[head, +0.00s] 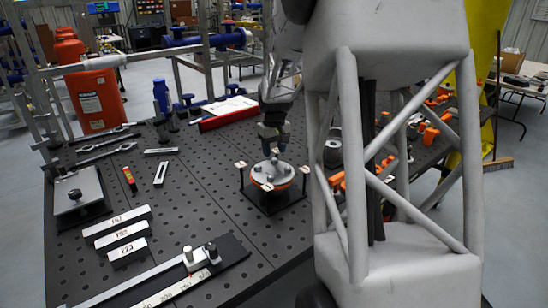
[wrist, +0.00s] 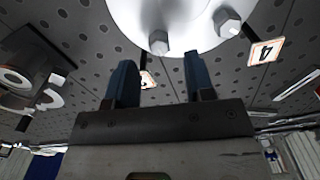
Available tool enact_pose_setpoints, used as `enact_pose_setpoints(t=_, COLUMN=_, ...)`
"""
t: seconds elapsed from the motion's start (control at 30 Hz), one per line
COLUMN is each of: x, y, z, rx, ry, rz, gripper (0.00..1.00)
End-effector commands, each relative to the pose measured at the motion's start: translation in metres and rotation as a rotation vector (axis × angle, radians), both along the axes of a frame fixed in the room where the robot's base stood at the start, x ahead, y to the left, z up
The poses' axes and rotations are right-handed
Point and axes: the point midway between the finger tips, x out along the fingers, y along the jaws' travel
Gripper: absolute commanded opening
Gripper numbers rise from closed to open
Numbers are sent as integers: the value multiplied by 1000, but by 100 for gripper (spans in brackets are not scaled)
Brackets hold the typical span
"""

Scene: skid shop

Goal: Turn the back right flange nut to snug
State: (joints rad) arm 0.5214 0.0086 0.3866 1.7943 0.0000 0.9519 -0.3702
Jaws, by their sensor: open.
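The round pale flange (head: 270,174) with an orange rim sits on a dark square stand on the perforated table in the head view. Its underlit white disc (wrist: 180,12) fills the top of the wrist view. Two hex nuts show there: one nut (wrist: 158,43) near the middle and another nut (wrist: 227,22) to the right. My gripper (head: 272,150) is just above the flange's back side. In the wrist view my gripper (wrist: 158,62) is open, its two blue fingers apart and empty. The nearer nut appears in line with the gap; contact cannot be told.
Small numbered tags stand around the flange, one tag (wrist: 265,51) marked 4. Labelled bars (head: 118,230), a long ruler-like gauge (head: 180,280), wrenches (head: 108,150) and a red tray (head: 228,118) lie on the table. Orange parts (head: 430,130) lie at right. My arm hides part of the table.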

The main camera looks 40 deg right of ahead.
Motion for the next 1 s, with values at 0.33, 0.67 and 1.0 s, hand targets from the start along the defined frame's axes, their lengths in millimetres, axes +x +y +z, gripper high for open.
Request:
enact_pose_setpoints(t=0.33, x=0, y=0, z=-31, rx=0, ry=1, rz=0, gripper=49)
enact_pose_setpoints(t=0.67, x=0, y=0, z=-33, rx=0, ry=0, rz=0, gripper=49)
enact_pose_setpoints(t=1.0, x=0, y=0, z=-32, rx=0, ry=0, rz=0, gripper=0)
